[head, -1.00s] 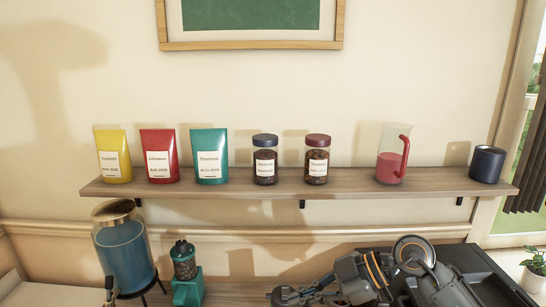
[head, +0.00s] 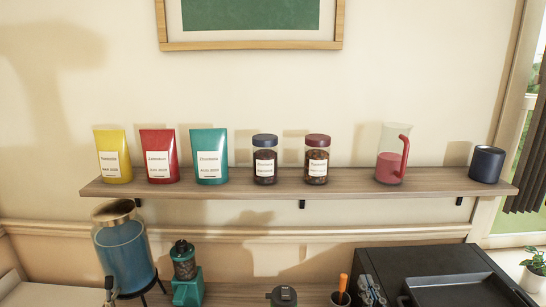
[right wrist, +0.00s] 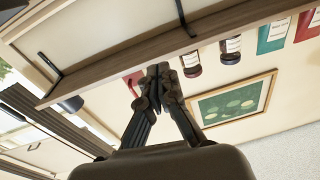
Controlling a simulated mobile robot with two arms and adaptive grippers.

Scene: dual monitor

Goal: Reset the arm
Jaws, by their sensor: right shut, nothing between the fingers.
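My right gripper (right wrist: 160,72) shows in the right wrist view. Its dark fingers are together, with nothing seen between them. In that picture the fingertips overlap the edge of the wooden shelf (right wrist: 110,72); I cannot tell how far apart they are. The view is turned over, with the shelf's items hanging downward in it. No part of either gripper is clear in the head view. My left gripper is not in view.
The shelf (head: 240,190) bears a yellow bag (head: 113,142), red bag (head: 159,141), teal bag (head: 209,141), two jars, a jug (head: 389,165) and a dark cup (head: 487,164). Below are a blue dispenser (head: 125,255), teal grinder (head: 188,290), orange-handled item (head: 343,284) and black machine (head: 425,265).

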